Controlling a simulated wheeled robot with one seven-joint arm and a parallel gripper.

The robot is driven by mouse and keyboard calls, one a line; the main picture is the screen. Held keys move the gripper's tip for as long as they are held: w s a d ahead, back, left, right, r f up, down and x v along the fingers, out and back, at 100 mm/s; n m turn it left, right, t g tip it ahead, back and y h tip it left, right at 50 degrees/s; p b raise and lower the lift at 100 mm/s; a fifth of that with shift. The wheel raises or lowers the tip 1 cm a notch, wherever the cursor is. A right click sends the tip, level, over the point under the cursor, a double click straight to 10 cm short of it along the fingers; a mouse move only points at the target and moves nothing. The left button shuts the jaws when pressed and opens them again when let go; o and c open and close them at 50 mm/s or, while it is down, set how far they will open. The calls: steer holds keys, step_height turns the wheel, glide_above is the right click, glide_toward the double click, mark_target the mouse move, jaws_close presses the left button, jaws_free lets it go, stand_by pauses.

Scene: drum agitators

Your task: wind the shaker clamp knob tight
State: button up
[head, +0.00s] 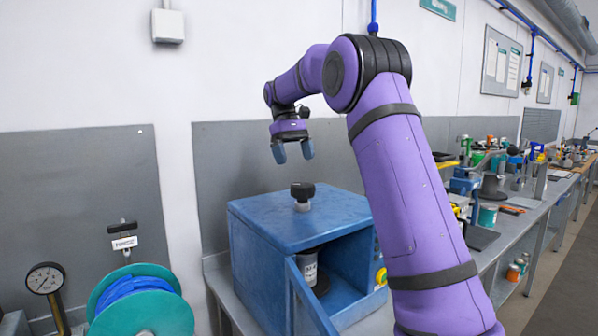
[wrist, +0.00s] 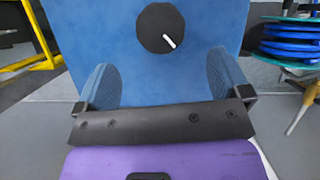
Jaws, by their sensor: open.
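The shaker clamp knob (head: 303,191) is black and round and stands on a short post on top of the blue shaker box (head: 255,222). In the wrist view the knob (wrist: 160,27) shows from above with a white line pointing to the lower right. My gripper (head: 293,152) is above the knob, pointing down, open and empty. In the wrist view its two blue-grey fingers (wrist: 162,82) are apart, with the knob ahead of and between them, not touched. A container with a white label (head: 311,267) stands inside the shaker's open front.
A teal reel with blue hose (head: 140,300) and a dial gauge (head: 46,280) are at the left. A bench (head: 520,222) with many tools runs along the wall at the right. A grey panel (head: 240,160) stands behind the shaker. The air around the knob is clear.

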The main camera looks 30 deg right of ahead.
mark_target(301, 185)
steer(key=shift+v, duration=0.85)
steer(key=m, duration=0.4)
steer(key=shift+s+r+m+t, duration=0.1)
steer(key=shift+s+m+t, duration=0.3)
steer(key=m, duration=0.2)
steer(key=s+m+t, duration=0.1)
steer(key=m, duration=0.2)
steer(key=f+m+t, duration=0.1)
steer(key=f+m, duration=0.2)
steer(key=m, duration=0.1)
steer(key=s+f+m, duration=0.1)
steer(key=f+m, duration=0.3)
steer(key=s+f+m+t, duration=0.1)
steer(key=f+m, duration=0.2)
steer(key=m, duration=0.1)
steer(key=shift+d+f+m+t+y, duration=0.1)
steer(key=shift+f+m+t+y, duration=0.1)
steer(key=shift+m+t+y, duration=0.1)
steer(key=shift+c, duration=0.2)
